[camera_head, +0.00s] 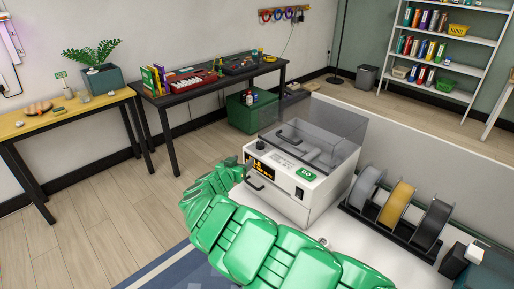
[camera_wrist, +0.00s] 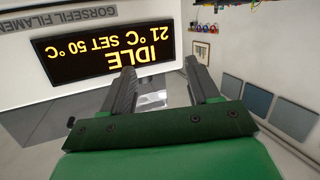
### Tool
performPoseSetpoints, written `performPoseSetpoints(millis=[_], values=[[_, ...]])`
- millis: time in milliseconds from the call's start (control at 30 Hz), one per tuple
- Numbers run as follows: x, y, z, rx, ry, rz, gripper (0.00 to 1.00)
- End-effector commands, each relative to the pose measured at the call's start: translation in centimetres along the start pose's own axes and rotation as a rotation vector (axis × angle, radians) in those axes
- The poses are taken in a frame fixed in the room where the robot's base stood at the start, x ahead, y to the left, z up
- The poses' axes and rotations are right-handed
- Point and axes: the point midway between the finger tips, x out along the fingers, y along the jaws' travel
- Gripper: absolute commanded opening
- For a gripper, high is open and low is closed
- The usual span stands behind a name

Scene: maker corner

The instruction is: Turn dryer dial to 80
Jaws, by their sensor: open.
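The dryer (camera_head: 318,200) is a white box with a clear lid in the middle of the head view. Below the dial, the dark display (camera_head: 258,163) is partly covered by my gripper (camera_head: 256,180). In the wrist view the display (camera_wrist: 103,52) is upside down and reads IDLE, 21 °C, SET 50 °C. My gripper (camera_wrist: 160,68) is open there, with nothing between its fingers, close in front of the display.
A green GO button (camera_head: 306,173) is on the dryer's front right. A rack with filament spools (camera_head: 398,203) stands right of the dryer. A black table (camera_head: 215,86) and a wooden table (camera_head: 66,117) stand behind on the left. Open floor (camera_head: 100,210) lies left of my arm.

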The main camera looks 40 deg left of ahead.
Motion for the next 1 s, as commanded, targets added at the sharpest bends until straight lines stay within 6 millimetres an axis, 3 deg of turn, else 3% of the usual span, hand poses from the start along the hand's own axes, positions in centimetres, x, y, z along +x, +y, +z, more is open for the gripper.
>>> performPoseSetpoints(millis=[200, 433, 1000], values=[[-1.2, 2.0, -1.9, 0.067, 0.142, 0.090, 0.60], [-1.5, 2.6, -2.8, 0.094, 0.193, 0.114, 0.60], [3.1, 3.1, -3.5, 0.092, 0.189, 0.113, 0.60]])
